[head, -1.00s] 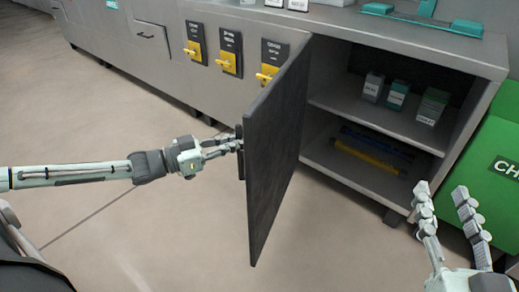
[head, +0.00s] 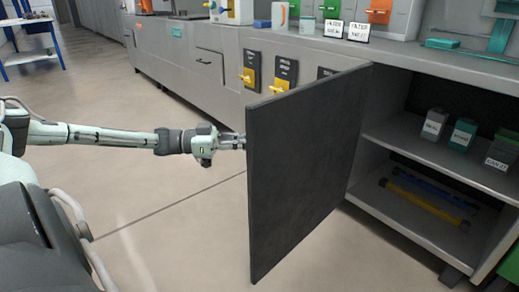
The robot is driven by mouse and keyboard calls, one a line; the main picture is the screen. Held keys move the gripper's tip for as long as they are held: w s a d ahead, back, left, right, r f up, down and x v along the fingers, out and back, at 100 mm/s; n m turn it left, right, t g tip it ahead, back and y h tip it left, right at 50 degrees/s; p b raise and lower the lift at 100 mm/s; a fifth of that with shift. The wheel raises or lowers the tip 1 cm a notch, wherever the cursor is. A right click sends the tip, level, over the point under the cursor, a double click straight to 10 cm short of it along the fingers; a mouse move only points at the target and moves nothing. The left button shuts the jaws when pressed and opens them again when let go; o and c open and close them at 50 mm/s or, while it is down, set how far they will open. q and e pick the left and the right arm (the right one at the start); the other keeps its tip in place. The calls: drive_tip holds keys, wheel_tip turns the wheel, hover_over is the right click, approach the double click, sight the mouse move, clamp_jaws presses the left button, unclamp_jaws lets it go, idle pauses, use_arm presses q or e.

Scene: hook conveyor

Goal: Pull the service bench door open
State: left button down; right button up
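The dark service bench door (head: 300,165) stands wide open, swung out from the grey bench (head: 405,58) on its hinge side at the right of the panel. The cabinet interior shows to the right of it. My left gripper (head: 238,142) reaches from the left to the door's free edge. Its fingertips go behind the panel, so the handle and the grip on it are hidden. My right gripper is out of the picture.
Inside the cabinet, small boxes (head: 462,134) stand on the upper shelf, and yellow and blue rods (head: 428,197) lie below. Yellow switches (head: 281,84) line the bench front. A blue-framed table (head: 35,40) stands far left. The floor (head: 160,235) left of the door is clear.

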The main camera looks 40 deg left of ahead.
use_arm(q)
drive_tip(key=shift+w+a, duration=0.1)
drive_tip(key=shift+a, duration=0.1)
drive_tip(key=c, duration=1.6)
unclamp_jaws()
drive_tip(key=shift+w+d, duration=0.1)
drive_tip(key=shift+o, duration=0.2)
drive_tip(key=v, duration=1.2)
